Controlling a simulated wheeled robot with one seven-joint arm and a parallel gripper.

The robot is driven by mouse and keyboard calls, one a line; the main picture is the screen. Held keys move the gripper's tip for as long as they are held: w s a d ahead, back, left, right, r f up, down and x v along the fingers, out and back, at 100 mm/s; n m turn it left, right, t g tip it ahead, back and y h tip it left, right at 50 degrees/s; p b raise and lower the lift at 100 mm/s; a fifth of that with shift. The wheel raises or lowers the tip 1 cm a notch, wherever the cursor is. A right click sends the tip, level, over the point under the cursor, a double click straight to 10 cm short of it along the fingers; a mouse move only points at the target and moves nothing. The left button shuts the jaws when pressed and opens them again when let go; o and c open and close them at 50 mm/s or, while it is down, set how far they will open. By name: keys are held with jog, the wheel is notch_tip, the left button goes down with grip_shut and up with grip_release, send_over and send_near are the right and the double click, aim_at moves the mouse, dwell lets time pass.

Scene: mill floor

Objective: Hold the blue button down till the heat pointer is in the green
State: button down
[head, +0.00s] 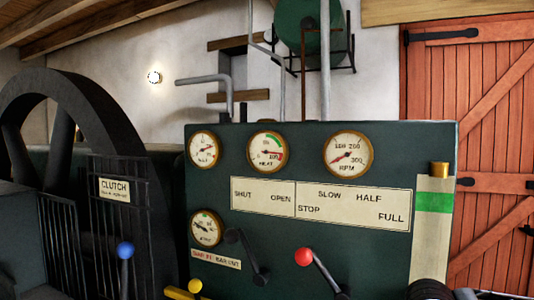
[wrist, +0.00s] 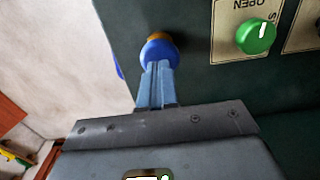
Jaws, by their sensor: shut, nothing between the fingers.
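The blue button (wrist: 157,50) is a rounded blue cap with a brass ring, on the dark green panel's edge in the wrist view. My gripper (wrist: 158,68) is shut and empty, with its fingertips at the button's near side. They overlap it in the picture and look to be against it; how far it is pressed I cannot tell. The heat gauge (head: 268,147) is the middle top dial in the head view, with a green arc at upper right and red below it. Its red pointer appears to lie near the right, by the red part; the exact reading is too small to tell.
The green control panel (head: 330,265) carries other dials and levers with a red knob (head: 303,256) and a yellow knob (head: 195,286). A blue-knobbed clutch lever (head: 125,250) stands left. A green knob (wrist: 257,36) sits right of the button in the wrist view.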

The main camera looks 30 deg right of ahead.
jog(key=shift+f, duration=0.35)
jog(key=shift+f+b, duration=0.3)
jog(key=shift+f+b, duration=0.35)
jog(key=shift+f, duration=0.4)
dwell(6.6)
